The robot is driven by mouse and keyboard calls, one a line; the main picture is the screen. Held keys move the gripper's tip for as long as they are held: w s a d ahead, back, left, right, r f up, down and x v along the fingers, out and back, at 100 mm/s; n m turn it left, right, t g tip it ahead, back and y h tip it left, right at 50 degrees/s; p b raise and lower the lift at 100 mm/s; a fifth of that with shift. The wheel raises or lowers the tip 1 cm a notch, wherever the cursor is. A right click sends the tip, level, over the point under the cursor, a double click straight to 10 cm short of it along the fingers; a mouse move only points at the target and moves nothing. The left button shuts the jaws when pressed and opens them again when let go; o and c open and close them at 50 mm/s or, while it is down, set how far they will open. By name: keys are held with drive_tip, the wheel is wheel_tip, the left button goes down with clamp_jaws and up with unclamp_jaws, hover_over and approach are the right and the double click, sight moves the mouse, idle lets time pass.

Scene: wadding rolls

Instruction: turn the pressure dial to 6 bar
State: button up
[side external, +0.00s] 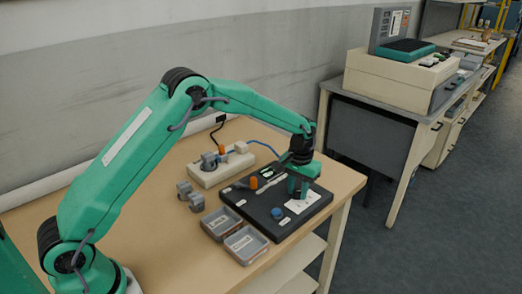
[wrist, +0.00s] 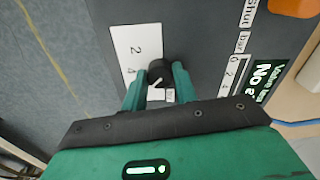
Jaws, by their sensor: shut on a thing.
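The pressure dial is a small black knob (wrist: 159,70) on a white scale plate (wrist: 127,48) with the numerals 2 and 4 in sight in the wrist view. The rest of the scale is hidden by my gripper and the knob. My gripper (wrist: 160,84) has its two green fingers on either side of the knob, shut on it. A short pale mark shows on the knob, but I cannot tell which value it points to. In the side view my gripper (side external: 298,192) is lowered over the white scale plate (side external: 304,204) on the dark panel (side external: 256,212), hiding the knob.
The table's left part is clear.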

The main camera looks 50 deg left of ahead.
sight(297, 190)
drive_tip(key=shift+w+a, duration=0.15)
drive_tip(key=o, duration=0.9)
drive_tip(key=shift+o, duration=0.3)
drive_tip(key=shift+r, duration=0.2)
wheel_tip(297, 190, up, 7)
drive_tip(key=shift+r, duration=0.25)
